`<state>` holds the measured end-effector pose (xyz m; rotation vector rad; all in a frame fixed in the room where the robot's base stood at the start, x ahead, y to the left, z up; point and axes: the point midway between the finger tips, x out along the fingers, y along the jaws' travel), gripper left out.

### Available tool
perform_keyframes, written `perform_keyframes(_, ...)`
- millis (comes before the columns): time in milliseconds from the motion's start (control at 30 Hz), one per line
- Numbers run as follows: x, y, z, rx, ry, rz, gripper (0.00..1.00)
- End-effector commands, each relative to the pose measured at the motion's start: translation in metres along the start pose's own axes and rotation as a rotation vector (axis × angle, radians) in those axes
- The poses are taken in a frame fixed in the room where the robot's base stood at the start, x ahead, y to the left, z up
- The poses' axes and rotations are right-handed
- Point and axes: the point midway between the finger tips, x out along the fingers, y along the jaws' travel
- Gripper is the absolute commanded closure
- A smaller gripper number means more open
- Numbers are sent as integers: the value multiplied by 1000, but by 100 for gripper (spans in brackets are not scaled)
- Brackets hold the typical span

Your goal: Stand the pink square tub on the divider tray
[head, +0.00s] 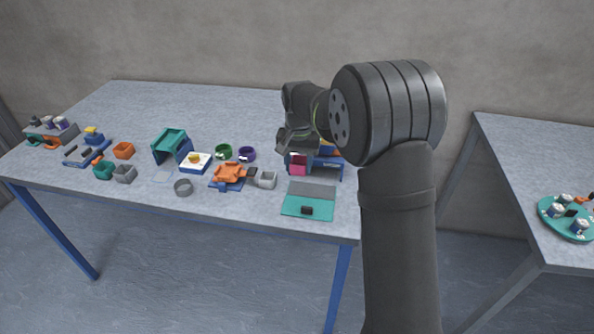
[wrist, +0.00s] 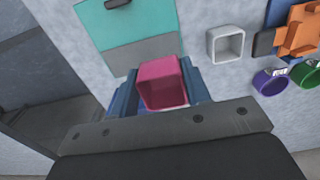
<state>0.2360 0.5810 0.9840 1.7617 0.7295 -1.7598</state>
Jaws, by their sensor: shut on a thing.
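The pink square tub (head: 298,168) is at my gripper (head: 296,158), near the right end of the table. In the wrist view the tub (wrist: 160,84) sits between the blue-grey fingers of my gripper (wrist: 160,75), with its open side showing. My gripper is shut on it. A flat teal and grey two-part piece (head: 308,206), apparently the divider tray, lies nearer the front edge. A small black item rests on its teal part. It also shows in the wrist view (wrist: 148,54), just beyond the tub. Whether the tub touches anything below cannot be told.
A blue stand (head: 328,165) is partly hidden behind my gripper. A light grey square tub (head: 267,180) and an orange piece (head: 229,172) lie left of the tray. Green (head: 223,151) and purple (head: 247,154) rings stand further back. The table's back middle is clear.

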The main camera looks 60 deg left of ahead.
Motion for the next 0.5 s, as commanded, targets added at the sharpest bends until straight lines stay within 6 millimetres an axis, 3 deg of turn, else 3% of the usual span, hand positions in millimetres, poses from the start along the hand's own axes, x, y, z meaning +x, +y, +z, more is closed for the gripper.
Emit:
perform_keyframes(267,15,-1,-8,0,-2,1,79)
perform_keyframes(500,40,-1,-8,0,-2,1,79)
